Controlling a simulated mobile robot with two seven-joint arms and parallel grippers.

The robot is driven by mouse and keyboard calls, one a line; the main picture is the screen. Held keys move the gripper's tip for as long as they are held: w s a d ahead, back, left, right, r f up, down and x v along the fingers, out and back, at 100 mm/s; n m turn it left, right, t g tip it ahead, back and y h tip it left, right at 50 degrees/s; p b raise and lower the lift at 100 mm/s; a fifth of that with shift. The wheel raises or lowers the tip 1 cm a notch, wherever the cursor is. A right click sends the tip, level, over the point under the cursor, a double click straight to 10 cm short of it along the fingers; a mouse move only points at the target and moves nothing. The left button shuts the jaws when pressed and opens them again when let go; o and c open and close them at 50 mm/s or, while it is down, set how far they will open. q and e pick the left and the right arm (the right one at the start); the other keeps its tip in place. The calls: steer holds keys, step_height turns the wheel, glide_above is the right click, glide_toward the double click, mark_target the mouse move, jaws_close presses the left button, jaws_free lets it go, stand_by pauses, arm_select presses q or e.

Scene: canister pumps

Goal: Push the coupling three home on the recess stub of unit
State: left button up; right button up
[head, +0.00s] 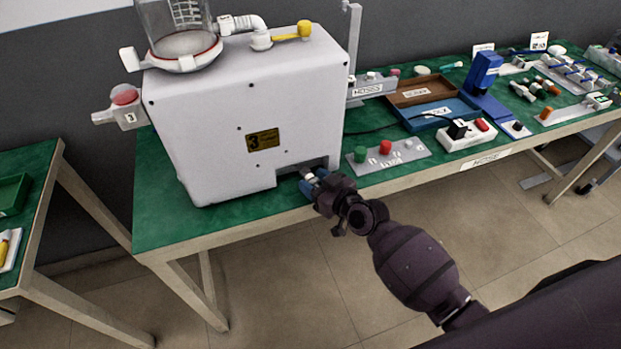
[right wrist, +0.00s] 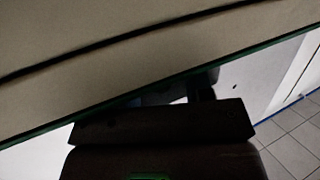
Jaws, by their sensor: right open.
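The unit is a white box (head: 240,110) with a yellow plate marked 3, standing on the green-topped table. A dark recess (head: 287,176) is cut into its lower right front edge. My right gripper (head: 312,183), with blue fingertips, is at the recess mouth, its jaws open. A small pale part (head: 307,173) shows at the fingertips; I cannot tell whether it is the coupling or the stub, or how far it sits in. In the right wrist view, the dark gripper body (right wrist: 160,125) hides most of the recess area. My left gripper is not in view.
A grey plate with green and red knobs (head: 386,152) lies just right of the unit. Blue (head: 440,112) and brown (head: 420,88) trays and a power strip (head: 468,138) stand farther right. The table's front edge (head: 230,222) runs close below the gripper.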

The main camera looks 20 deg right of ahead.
steer(key=c, duration=0.7)
steer(key=shift+c, duration=0.2)
steer(key=shift+r, duration=0.1)
